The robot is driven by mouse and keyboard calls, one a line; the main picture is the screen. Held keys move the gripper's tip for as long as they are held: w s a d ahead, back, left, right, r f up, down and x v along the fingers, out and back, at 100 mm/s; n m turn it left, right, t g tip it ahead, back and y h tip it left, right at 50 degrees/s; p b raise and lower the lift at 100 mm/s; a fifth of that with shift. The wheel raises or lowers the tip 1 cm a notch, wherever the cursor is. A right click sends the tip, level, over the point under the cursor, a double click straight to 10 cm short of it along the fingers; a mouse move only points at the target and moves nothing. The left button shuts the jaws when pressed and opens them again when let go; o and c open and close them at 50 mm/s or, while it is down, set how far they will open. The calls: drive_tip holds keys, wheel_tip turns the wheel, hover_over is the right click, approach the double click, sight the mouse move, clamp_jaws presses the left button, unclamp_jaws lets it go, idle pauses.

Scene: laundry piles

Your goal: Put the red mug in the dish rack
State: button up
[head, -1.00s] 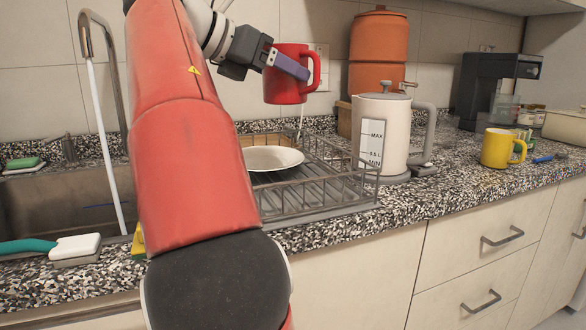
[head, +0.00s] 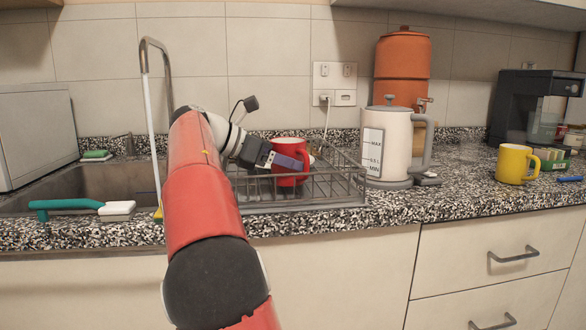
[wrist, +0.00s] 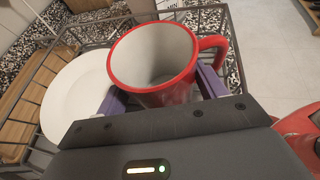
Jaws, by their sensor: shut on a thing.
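The red mug (head: 289,150) is upright inside the dish rack (head: 335,186), with its handle to the right. My gripper (head: 290,160) is shut on the mug. In the wrist view the purple fingers of my gripper (wrist: 160,95) are on either side of the red mug (wrist: 150,85), whose white inside is empty. A white plate (wrist: 75,100) is in the rack to the left of the mug. I cannot tell whether the mug's base touches the rack floor.
The white kettle (head: 392,145) stands just right of the rack, with an orange water dispenser (head: 402,65) behind. A yellow mug (head: 514,164) is farther right. The sink (head: 85,185), tap (head: 148,80) and a teal-handled brush (head: 75,204) are to the left.

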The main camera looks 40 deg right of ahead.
drive_tip(key=shift+f, duration=0.25)
drive_tip(key=o, duration=1.3)
drive_tip(key=p+v, duration=0.2)
drive_tip(key=v, duration=1)
drive_tip(key=shift+w, duration=0.1)
